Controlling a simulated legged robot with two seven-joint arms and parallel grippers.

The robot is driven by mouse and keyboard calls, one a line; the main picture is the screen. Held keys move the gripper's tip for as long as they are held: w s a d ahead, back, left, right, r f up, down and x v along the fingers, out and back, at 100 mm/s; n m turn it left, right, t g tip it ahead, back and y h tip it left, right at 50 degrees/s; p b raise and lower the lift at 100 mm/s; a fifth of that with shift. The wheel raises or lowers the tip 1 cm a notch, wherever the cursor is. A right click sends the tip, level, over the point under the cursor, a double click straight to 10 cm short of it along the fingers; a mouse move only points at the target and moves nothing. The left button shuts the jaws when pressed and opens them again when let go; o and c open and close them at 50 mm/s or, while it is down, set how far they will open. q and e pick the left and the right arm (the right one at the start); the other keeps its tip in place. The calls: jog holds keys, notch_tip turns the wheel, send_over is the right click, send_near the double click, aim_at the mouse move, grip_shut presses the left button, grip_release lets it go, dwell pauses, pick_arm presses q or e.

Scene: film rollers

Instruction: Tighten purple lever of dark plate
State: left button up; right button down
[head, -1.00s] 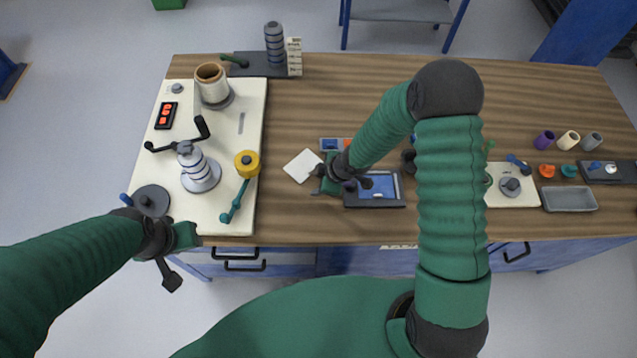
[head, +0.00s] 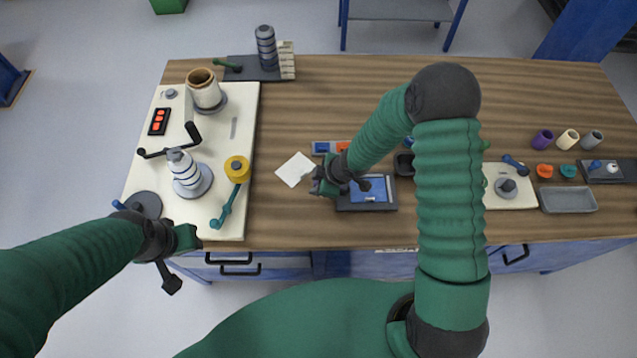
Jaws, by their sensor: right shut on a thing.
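I cannot make out a purple lever. A dark plate (head: 262,74) with a green lever (head: 228,66) and a grey ringed post (head: 266,46) stands at the back left. Another dark plate (head: 622,172) with a small blue lever (head: 595,165) lies at the far right. My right gripper (head: 319,183) is low over the table, by the left edge of a dark tablet-like panel (head: 366,206) and the corner of a white card (head: 295,169). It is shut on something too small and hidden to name. My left gripper (head: 190,238) is at the white board's front edge; its jaws are unclear.
A white board (head: 225,150) with a crank (head: 194,132), rollers and a yellow knob (head: 237,168) fills the table's left. A grey tray (head: 569,200) and several coloured cups stand right. My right arm hides part of the middle. Bare wood lies behind it.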

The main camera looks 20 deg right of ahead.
jog(key=shift+d+f, duration=0.15)
jog(key=shift+d, duration=0.1)
jog(key=shift+s, duration=0.1)
jog(key=shift+a, duration=0.1)
